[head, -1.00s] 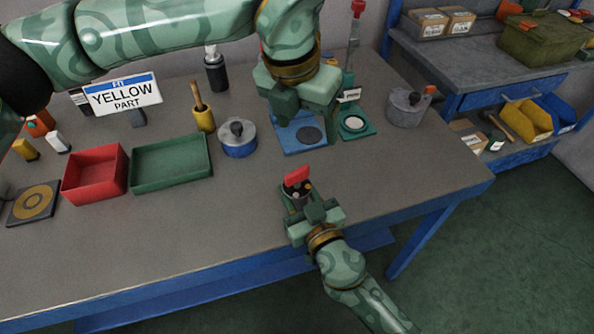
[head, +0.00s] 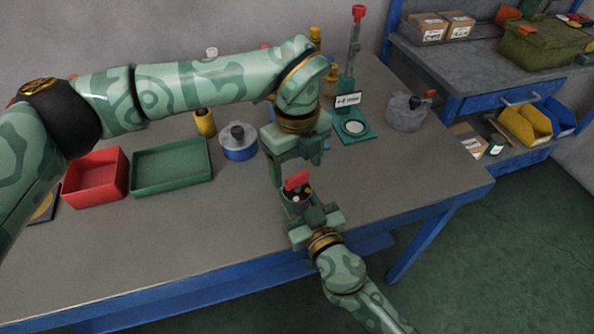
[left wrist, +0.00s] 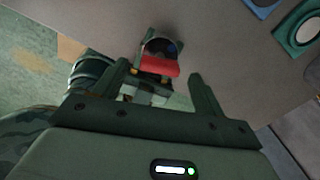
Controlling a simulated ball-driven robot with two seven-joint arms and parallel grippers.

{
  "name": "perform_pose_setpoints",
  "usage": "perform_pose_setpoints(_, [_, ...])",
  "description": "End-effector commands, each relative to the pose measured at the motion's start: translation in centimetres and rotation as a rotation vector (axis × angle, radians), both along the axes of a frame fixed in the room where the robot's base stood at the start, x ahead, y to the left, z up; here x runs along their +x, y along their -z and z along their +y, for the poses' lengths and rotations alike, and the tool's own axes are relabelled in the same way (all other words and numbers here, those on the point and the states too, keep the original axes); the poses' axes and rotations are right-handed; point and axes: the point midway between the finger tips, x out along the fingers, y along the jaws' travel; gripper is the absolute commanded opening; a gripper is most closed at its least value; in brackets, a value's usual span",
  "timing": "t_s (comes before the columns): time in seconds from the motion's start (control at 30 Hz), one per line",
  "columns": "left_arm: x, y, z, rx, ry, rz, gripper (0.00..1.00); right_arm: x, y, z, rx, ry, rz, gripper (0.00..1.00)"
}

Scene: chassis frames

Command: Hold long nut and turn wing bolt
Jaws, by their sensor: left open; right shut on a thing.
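The red wing bolt (head: 297,181) stands up from a dark round-topped piece (head: 294,196), apparently the long nut, near the front of the table. My right gripper (head: 311,213) is shut on this dark piece from the front side. My left gripper (head: 295,165) is open just above the red wing, fingers pointing down. In the left wrist view the red wing (left wrist: 158,66) shows between the open fingers of my left gripper (left wrist: 158,76). Whether they touch it is unclear. The lower part of the dark piece is hidden by my right gripper.
A blue-sided round container (head: 238,149), a green tray (head: 160,180) and a red bin (head: 90,192) stand to the left. A green stand (head: 361,136) and a grey round pot (head: 404,120) are at back right. The tabletop (head: 410,175) to the right is bare.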

Motion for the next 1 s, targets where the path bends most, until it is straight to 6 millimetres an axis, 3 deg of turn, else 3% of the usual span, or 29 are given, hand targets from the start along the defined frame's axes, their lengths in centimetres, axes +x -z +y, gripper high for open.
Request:
perform_pose_setpoints(0.2, [0.0, 2.3, 0.0, -0.001, 0.001, 0.001, 0.71, 0.0, 0.0, 0.0, 0.000, 0.000, 0.001, 0.06])
perform_pose_setpoints(0.5, [0.0, 2.6, 0.0, -0.001, 0.002, -0.001, 0.71, 0.0, 0.0, 0.0, 0.000, 0.000, 0.001, 0.06])
perform_pose_setpoints(0.67, [0.0, 2.5, 0.0, -0.001, 0.002, -0.001, 0.26, 0.0, 0.1, 0.0, 0.000, 0.000, 0.001, 0.06])
perform_pose_setpoints(1.0, [0.0, 2.5, 0.0, 0.000, 0.032, -0.003, 0.26, 0.0, 0.0, 0.0, 0.000, 0.000, 0.001, 0.06])
